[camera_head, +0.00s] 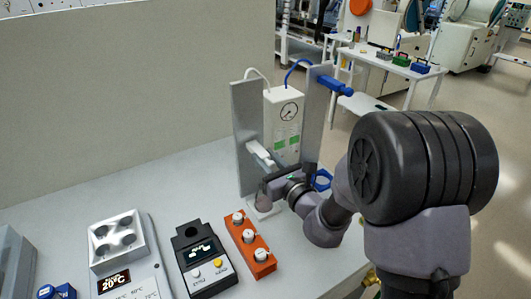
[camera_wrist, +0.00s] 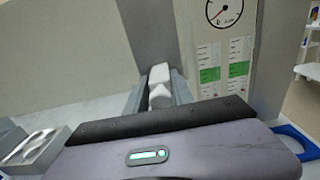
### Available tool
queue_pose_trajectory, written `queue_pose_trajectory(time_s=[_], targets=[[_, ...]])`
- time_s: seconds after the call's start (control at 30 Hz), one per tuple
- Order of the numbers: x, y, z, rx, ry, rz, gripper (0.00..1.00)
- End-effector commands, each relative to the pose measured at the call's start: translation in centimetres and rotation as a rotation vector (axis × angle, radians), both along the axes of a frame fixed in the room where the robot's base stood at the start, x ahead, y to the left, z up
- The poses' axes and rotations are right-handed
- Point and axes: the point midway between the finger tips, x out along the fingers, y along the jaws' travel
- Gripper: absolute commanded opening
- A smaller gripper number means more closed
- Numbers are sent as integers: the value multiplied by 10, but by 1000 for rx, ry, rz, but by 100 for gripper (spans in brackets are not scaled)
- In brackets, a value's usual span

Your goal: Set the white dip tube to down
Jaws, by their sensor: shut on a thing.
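The white dip tube (camera_head: 256,150) is a short white arm on the left grey upright panel (camera_head: 246,120), sloping down and outward towards my gripper. In the wrist view the white tube (camera_wrist: 158,84) shows as a pale block between the grey fingers. My gripper (camera_head: 271,167) is shut on its outer end. The gripper body hides the tube's lower end and what lies just under it. A blue dip tube (camera_head: 335,86) sticks out from the right grey panel (camera_head: 316,112), near its top, and lies nearly level.
A white box with a round gauge (camera_head: 289,110) stands between the panels. A blue ring handle (camera_head: 322,180) is close to the right of my wrist. An orange rack (camera_head: 250,245), a black meter (camera_head: 204,262) and a white block with wells (camera_head: 118,241) stand in front on the bench.

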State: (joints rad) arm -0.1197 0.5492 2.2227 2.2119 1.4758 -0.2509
Motion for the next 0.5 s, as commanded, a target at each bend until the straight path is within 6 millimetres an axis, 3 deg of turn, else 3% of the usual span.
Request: queue_pose_trajectory(time_s=[0.03,0.2,0.5], targets=[[0,0,-18,-1,2,0,0],[0,0,-43,-1,2,1,0],[0,0,-56,-2,1,1,0]])
